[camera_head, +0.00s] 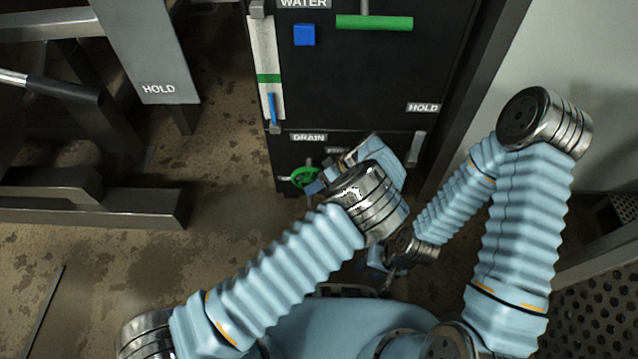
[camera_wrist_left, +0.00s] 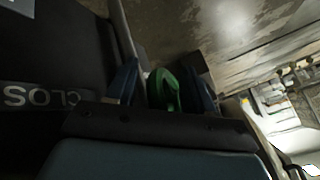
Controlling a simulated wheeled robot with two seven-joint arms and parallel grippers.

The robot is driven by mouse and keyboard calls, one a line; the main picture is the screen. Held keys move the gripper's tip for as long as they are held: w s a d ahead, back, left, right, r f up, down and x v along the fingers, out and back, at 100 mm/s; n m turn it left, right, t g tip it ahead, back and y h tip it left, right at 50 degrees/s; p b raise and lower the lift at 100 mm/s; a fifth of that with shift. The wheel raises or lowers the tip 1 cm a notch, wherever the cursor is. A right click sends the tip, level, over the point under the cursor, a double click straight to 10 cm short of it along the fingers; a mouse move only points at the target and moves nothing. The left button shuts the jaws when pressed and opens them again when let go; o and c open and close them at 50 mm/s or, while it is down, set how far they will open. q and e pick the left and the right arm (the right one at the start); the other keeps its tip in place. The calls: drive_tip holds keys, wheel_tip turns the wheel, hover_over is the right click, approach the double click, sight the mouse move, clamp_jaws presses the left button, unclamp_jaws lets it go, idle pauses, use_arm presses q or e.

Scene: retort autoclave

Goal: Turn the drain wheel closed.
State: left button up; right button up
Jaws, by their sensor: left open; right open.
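The green drain wheel (camera_head: 304,177) sits low on the black cabinet front, below the DRAIN label (camera_head: 309,137). My left gripper (camera_head: 318,185) is at the wheel's right side, and my left wrist hides part of the panel there. In the left wrist view the wheel (camera_wrist_left: 166,90) shows between the two fingers of my open left gripper (camera_wrist_left: 164,88). I cannot tell whether either finger touches it. My right gripper (camera_head: 383,262) is low in the middle of the head view, small and partly hidden beside my arm and body, away from the wheel. It is open, with nothing seen in it.
The cabinet (camera_head: 350,85) also carries a green bar handle (camera_head: 374,22), a blue square (camera_head: 304,35) and a gauge strip with a blue pointer (camera_head: 272,108). A grey HOLD panel (camera_head: 158,60) and a metal frame (camera_head: 95,208) stand at left. Stained floor lies between.

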use_arm(q)
drive_tip(key=p+v, duration=0.1)
drive_tip(key=v, duration=1.2)
drive_tip(key=shift+d+r, duration=0.15)
drive_tip(key=shift+r, duration=0.1)
